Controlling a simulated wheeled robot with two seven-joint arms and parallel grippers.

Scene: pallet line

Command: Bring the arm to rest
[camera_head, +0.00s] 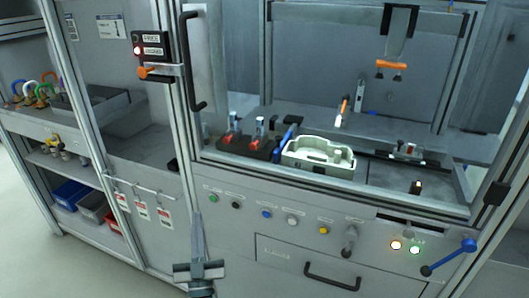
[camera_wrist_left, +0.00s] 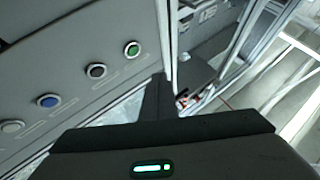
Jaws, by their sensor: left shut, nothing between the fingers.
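My left gripper (camera_head: 197,222) is at the lower left of the head view, in front of the grey lower panel of the machine cell. Its fingers are shut with nothing between them and point up in the picture. In the left wrist view the shut fingers (camera_wrist_left: 157,98) show as a dark narrow shape above the gripper body, which has a green light. I cannot tell how far the fingers are from the panel. My right arm and gripper are not in view.
A row of buttons, including a blue one (camera_head: 266,213), lies right of the gripper. A drawer handle (camera_head: 332,277) and a blue-knobbed lever (camera_head: 467,245) stick out. Red-and-white tags (camera_head: 141,210) hang to the left. A pale tray (camera_head: 318,170) sits inside the cell.

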